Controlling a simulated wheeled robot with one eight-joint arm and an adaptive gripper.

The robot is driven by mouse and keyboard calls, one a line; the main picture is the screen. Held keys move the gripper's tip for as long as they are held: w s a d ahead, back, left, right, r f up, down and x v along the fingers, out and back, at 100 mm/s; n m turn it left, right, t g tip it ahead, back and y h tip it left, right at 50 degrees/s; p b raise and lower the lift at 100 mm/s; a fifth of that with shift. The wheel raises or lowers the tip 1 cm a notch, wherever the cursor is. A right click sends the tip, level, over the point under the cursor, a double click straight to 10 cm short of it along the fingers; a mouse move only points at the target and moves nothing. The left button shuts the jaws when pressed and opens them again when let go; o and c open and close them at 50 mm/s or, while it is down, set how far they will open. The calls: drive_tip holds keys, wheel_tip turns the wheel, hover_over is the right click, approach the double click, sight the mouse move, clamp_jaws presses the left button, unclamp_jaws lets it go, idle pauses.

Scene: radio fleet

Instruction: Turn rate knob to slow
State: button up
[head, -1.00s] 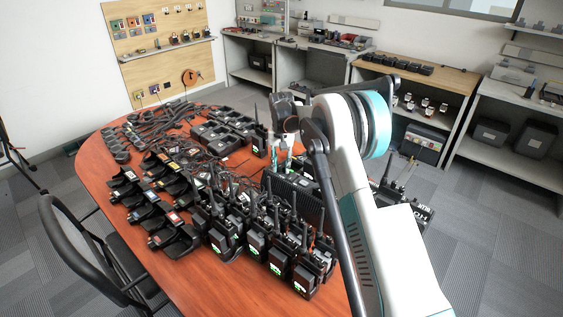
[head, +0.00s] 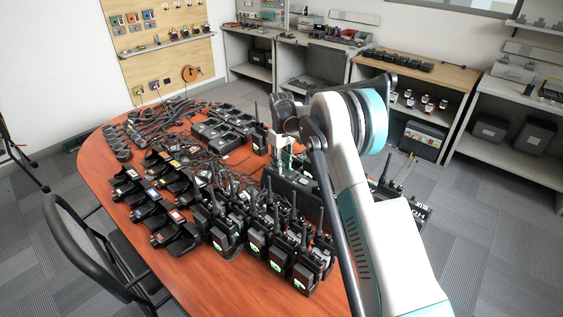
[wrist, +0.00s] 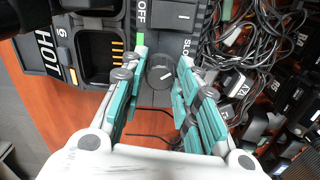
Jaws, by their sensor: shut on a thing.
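The rate knob (wrist: 160,74) is a round dark knob near the middle of the wrist view, on a dark charger panel. A pale line on it slants toward the right. The partly covered label "SLO" (wrist: 187,46) is up and to the right of it. My gripper (wrist: 162,66) has its teal-and-grey fingers on either side of the knob and is shut on it. In the head view my gripper (head: 283,158) reaches down to the black charger (head: 300,192); the knob is hidden there.
A rocker switch (wrist: 183,15) and an "OFF" label (wrist: 143,14) lie beyond the knob. A charging bay marked HOT (wrist: 88,40) is at left, cables (wrist: 240,50) at right. Several upright radios (head: 255,240) crowd the table in front of the charger.

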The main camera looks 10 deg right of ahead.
drive_tip(key=shift+n, duration=0.7)
drive_tip(key=o, duration=1.1)
drive_tip(key=shift+c, duration=0.2)
drive_tip(key=shift+r, duration=0.1)
wheel_tip(320, 180, up, 12)
